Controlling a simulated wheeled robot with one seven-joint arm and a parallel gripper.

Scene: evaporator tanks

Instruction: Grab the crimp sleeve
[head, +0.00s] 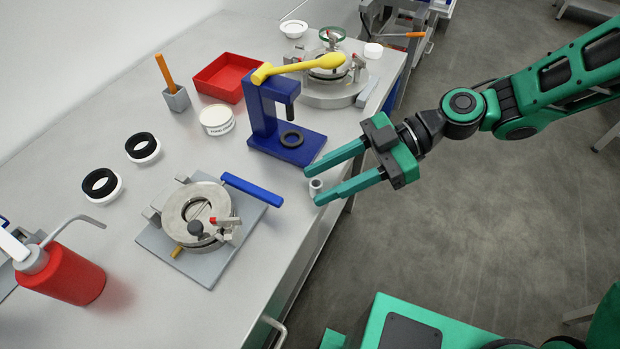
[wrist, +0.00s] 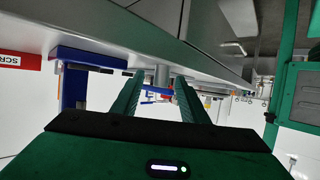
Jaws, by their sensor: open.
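The crimp sleeve (head: 316,186) is a small grey cylinder standing upright near the front edge of the workbench. In the head view it sits between the fingertips of my gripper (head: 312,186). My gripper is green, open and empty, with one finger on each side of the sleeve. In the wrist view the sleeve (wrist: 162,76) appears as a grey cylinder between the two finger ends (wrist: 158,84). I cannot tell whether either finger touches it.
A blue press (head: 268,128) with a yellow handle stands just behind the sleeve. A round metal fixture with a blue lever (head: 252,189) lies to the left. The bench edge is close.

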